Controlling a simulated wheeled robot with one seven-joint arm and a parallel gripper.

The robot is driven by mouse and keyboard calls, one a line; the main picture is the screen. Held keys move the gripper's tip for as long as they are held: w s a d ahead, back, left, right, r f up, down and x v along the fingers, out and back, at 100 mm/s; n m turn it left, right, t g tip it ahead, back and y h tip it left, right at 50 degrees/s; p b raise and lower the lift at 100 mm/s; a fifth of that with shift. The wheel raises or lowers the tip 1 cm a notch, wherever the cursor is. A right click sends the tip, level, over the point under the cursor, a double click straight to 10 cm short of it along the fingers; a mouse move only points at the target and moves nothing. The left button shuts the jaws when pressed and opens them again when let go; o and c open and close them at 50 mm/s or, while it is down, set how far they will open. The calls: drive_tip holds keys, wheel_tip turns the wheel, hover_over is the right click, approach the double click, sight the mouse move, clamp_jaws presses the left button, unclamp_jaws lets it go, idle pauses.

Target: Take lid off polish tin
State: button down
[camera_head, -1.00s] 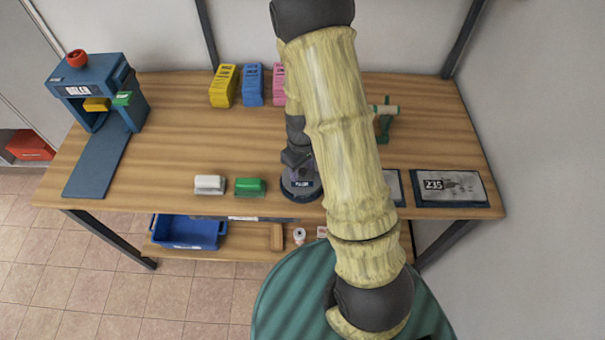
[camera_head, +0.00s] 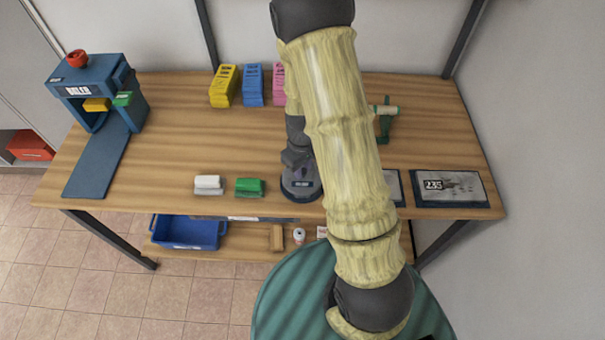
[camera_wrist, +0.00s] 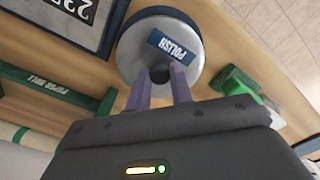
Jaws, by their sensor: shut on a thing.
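The polish tin (camera_head: 301,192) is a round grey tin with a dark blue rim near the front edge of the wooden table. In the wrist view its round grey lid (camera_wrist: 150,28) carries a blue "POLISH" label and a small dark knob (camera_wrist: 160,73). My gripper (camera_wrist: 160,82) is shut on the knob, with one purple finger on each side of it. I cannot tell whether the lid is seated or slightly raised. In the head view my arm hides the tin's right side.
Numbered panels (camera_head: 450,188) lie to the right. A green paper roll holder (camera_head: 385,118) stands behind my arm. A blue press-like device (camera_head: 100,92) stands far left. The table's left middle is clear.

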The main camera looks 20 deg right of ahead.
sight(303, 171)
drive_tip(key=shift+r, duration=0.1)
wheel_tip(303, 171, up, 10)
drive_tip(key=shift+b, duration=0.45)
idle(0.5)
drive_tip(key=w+a+f+m, duration=0.1)
drive_tip(key=w+f+m, duration=0.3)
drive_tip(key=m, duration=0.4)
drive_tip(key=shift+w+a, duration=0.4)
drive_tip(key=shift+w, duration=0.2)
drive_tip(key=shift+s, duration=0.1)
